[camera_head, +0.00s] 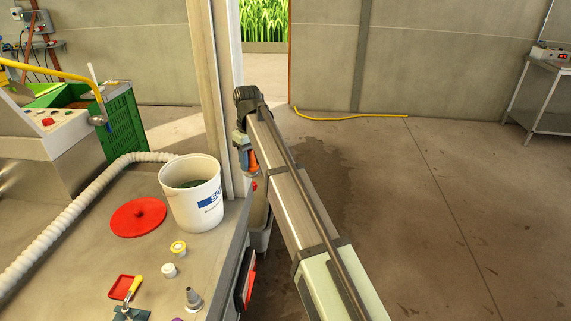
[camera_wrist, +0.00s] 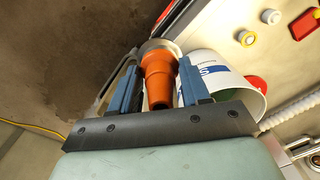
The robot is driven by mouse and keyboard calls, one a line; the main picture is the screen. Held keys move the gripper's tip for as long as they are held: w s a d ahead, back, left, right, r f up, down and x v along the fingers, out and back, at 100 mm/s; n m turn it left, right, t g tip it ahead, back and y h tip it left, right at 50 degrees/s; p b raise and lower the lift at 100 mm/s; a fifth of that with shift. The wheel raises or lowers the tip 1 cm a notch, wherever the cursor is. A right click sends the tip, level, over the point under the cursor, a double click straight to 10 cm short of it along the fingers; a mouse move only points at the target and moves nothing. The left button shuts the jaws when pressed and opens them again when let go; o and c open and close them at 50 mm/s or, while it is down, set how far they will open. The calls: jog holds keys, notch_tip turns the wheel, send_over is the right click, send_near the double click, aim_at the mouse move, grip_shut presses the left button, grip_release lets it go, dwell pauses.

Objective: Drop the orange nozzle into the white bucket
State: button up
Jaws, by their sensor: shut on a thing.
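The orange nozzle (camera_wrist: 158,80) is between the two blue fingers of my gripper (camera_wrist: 154,88) in the wrist view. The gripper is shut on it, and a grey metal ring shows at the nozzle's far end. In the head view the gripper (camera_head: 249,158) hangs at the end of my arm, just right of the table edge, with part of the orange nozzle (camera_head: 253,161) showing. The white bucket (camera_head: 194,211) stands upright and open on the table, left of the gripper, with something dark green inside. The bucket (camera_wrist: 213,72) is behind the right finger in the wrist view.
A red lid (camera_head: 138,217) lies left of the bucket. Small caps, a red tray (camera_head: 123,287) and a grey nozzle (camera_head: 193,299) lie nearer. A post (camera_head: 212,90) rises behind the bucket. A grey bin (camera_head: 260,236) is below the gripper.

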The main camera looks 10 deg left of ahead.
jog(key=w+a+n, duration=0.2)
jog(key=a+n, duration=0.1)
jog(key=a, duration=0.8)
jog(key=w+a+n, duration=0.2)
jog(key=a+n, duration=0.1)
jog(key=a, duration=0.8)
notch_tip(320, 180, down, 6)
jog(key=o, duration=1.2)
notch_tip(320, 180, up, 14)
jog(key=shift+w+f, duration=0.15)
